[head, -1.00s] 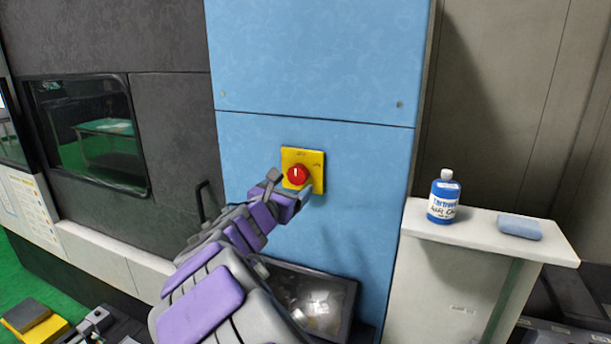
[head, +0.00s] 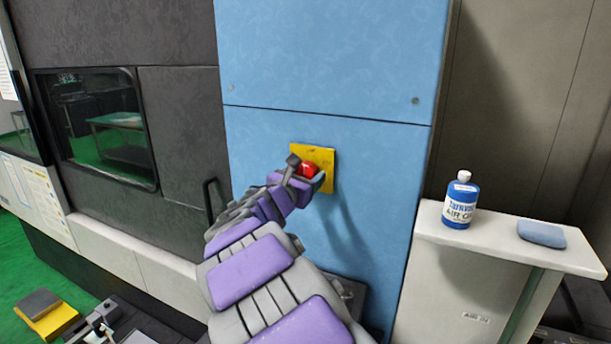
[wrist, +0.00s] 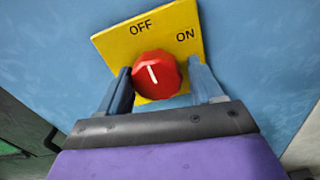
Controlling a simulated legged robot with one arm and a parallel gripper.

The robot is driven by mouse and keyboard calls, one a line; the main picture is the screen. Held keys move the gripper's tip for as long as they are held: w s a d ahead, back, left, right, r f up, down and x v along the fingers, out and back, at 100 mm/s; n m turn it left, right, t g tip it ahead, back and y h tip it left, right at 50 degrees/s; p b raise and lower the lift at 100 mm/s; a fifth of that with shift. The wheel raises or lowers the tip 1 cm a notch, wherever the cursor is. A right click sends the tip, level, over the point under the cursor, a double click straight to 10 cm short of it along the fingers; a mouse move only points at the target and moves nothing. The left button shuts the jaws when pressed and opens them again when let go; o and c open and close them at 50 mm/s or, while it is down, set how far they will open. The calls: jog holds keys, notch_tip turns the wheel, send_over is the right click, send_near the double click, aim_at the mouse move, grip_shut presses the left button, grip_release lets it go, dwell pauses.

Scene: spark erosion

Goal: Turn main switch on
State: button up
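The main switch is a red round knob (head: 308,170) on a yellow plate (head: 326,158), fixed to a blue panel. In the wrist view the knob (wrist: 155,74) has a white line tilted slightly left, pointing toward the word OFF on the plate (wrist: 172,35); ON is at the plate's right. My gripper (wrist: 162,82) is open, with one finger on each side of the knob. The left finger is close to the knob or touching it; a gap shows at the right finger. In the head view my gripper (head: 306,173) partly covers the knob.
A white ledge (head: 480,250) at the right holds a blue bottle (head: 460,205) and a blue-grey block (head: 541,234). A dark handle (head: 209,200) is left of the blue panel (head: 270,150). The panel around the plate is clear.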

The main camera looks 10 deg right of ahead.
jog(key=shift+a, duration=0.3)
jog(key=shift+c, duration=1.4)
jog(key=c, duration=0.4)
jog(key=shift+m+b, duration=0.4)
jog(key=shift+b, duration=0.05)
jog(key=m+b, duration=0.2)
jog(key=shift+d+f+m+b, duration=0.1)
jog(key=shift+f+m+b, duration=0.05)
jog(key=shift+m+b, duration=0.25)
jog(key=m+b, duration=0.5)
jog(key=shift+f, duration=0.1)
jog(key=m+b, duration=0.8)
jog(key=m, duration=0.1)
jog(key=shift+d+f, duration=0.1)
jog(key=shift+f, duration=0.1)
jog(key=shift+m, duration=0.3)
